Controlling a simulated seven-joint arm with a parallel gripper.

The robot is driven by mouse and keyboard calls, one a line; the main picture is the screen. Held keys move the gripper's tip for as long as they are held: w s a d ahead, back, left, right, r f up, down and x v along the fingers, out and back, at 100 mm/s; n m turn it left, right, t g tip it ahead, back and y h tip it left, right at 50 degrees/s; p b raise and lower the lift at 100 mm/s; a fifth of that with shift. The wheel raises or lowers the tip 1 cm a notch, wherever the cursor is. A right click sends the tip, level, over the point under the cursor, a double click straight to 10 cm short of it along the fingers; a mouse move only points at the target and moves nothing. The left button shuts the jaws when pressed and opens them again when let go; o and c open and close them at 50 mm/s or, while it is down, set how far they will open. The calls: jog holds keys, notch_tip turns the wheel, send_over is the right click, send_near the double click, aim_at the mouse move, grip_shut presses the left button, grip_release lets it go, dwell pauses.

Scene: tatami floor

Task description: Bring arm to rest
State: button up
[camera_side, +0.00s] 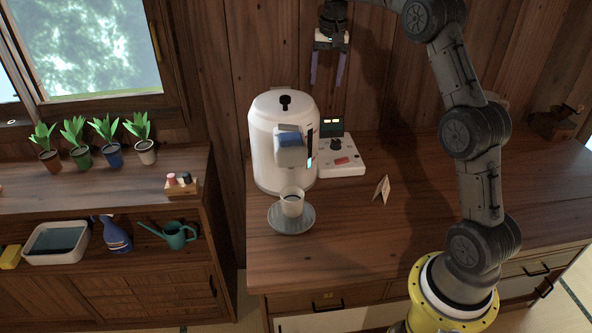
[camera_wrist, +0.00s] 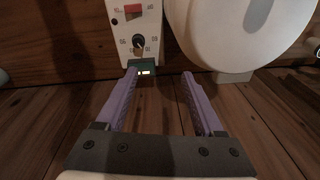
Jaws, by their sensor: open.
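My gripper (camera_side: 328,68) is open and empty, with its two purple fingers pointing down. In the side view it is raised above and behind the white coffee machine (camera_side: 268,145), near the wooden wall. In the wrist view my gripper (camera_wrist: 160,78) has a clear gap between the fingers. Beyond the fingertips is a white control box (camera_wrist: 136,35) with a dark knob and a red switch. The round white machine (camera_wrist: 235,35) is to the right there. Nothing touches the fingers.
A cup (camera_side: 292,203) with dark contents stands on a saucer (camera_side: 291,219) before the machine. A small folded card (camera_side: 381,190) stands to the right. Potted plants (camera_side: 112,155) line the left shelf. The right counter has free room.

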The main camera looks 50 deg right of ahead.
jog(key=s+a+r+n+t, duration=0.2)
jog(key=s+a+r, duration=0.45)
jog(key=a, duration=0.25)
jog(key=s+a+r+n+t, duration=0.1)
jog(key=s+a+r+n, duration=0.1)
jog(key=s+a+r, duration=0.6)
jog(key=s+a+f+n+t, duration=0.1)
jog(key=s+a+f+n, duration=0.45)
jog(key=s, duration=0.55)
jog(key=s+a+f+n, duration=0.1)
jog(key=s+a+f, duration=0.1)
jog(key=s+f, duration=0.4)
notch_tip(320, 180, down, 4)
jog(key=shift+s+a+r+y, duration=0.2)
jog(key=shift+a+r+y, duration=0.05)
jog(key=shift+y, duration=0.15)
